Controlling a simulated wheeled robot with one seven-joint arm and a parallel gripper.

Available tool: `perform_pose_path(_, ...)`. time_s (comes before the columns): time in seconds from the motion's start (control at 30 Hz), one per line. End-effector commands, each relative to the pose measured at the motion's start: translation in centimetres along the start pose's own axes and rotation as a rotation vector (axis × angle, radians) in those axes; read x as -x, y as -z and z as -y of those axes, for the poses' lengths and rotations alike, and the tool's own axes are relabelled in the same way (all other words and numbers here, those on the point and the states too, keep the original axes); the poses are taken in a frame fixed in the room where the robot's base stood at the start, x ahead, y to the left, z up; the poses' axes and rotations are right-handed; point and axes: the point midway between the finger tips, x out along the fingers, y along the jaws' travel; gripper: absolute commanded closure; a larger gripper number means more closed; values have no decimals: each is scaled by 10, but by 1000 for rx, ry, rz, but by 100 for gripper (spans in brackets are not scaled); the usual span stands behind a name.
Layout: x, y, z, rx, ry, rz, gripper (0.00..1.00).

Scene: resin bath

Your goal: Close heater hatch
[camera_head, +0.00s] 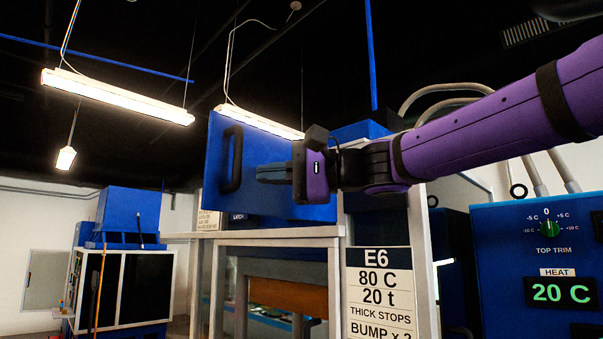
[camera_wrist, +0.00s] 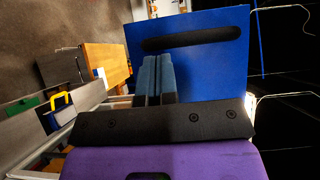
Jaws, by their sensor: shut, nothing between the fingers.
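The heater hatch (camera_head: 262,150) is a blue panel with a black bar handle (camera_head: 232,159). It stands raised above the metal frame in the head view. My gripper (camera_head: 258,173) is in front of the panel, its shut fingers pointing left toward the handle. In the wrist view the hatch (camera_wrist: 200,75) fills the upper middle, with its handle (camera_wrist: 190,40) beyond the fingertips. My gripper (camera_wrist: 155,58) shows there with both fingers together and nothing between them. The fingers overlap the panel in the picture; I cannot tell whether they touch it.
A sign reading E6, 80 C, 20 t (camera_head: 379,290) hangs on the frame below my arm. A blue control panel (camera_head: 545,270) with a HEAT display stands at the right. Lit lamps (camera_head: 118,96) hang above. A wooden part (camera_wrist: 105,62) lies left of the fingers in the wrist view.

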Motion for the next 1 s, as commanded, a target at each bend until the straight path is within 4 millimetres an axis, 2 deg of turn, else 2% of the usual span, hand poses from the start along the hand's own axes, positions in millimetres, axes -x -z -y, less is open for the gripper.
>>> perform_pose_path(0.2, -21, 0, 0, 0, 0, 1, 100)
perform_pose_path(0.77, -28, 1, 0, -1, 0, -8, 100)
perform_pose_path(1.0, -51, 10, 0, -2, 0, -76, 100)
